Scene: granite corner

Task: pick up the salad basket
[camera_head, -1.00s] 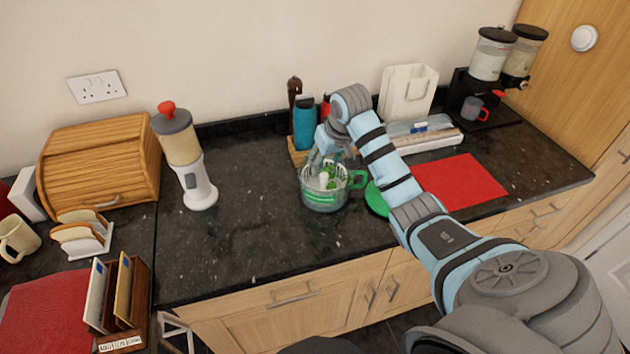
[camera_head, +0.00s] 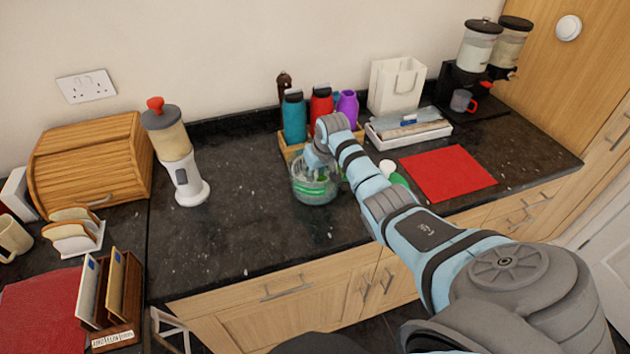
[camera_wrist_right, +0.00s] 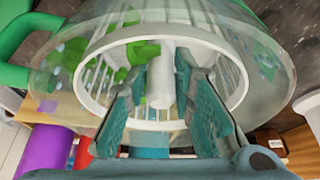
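The salad basket (camera_wrist_right: 236,75) is white and slotted, with a pale post in its middle and green leaves inside. It sits in a clear bowl (camera_head: 316,192) on the dark counter; the bowl's green handle (camera_wrist_right: 22,38) shows in the right wrist view. My right gripper (camera_head: 316,166) reaches down into the bowl from above. In the right wrist view its two teal fingers (camera_wrist_right: 162,75) are apart, one on each side of the post, with small gaps visible. In the head view my arm hides part of the bowl and handle. My left gripper is not in view.
A green lid (camera_head: 396,181) lies right of the bowl, partly behind my arm. A wooden crate (camera_head: 289,153) with teal, red and purple bottles stands close behind. The counter between blender and bowl is clear.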

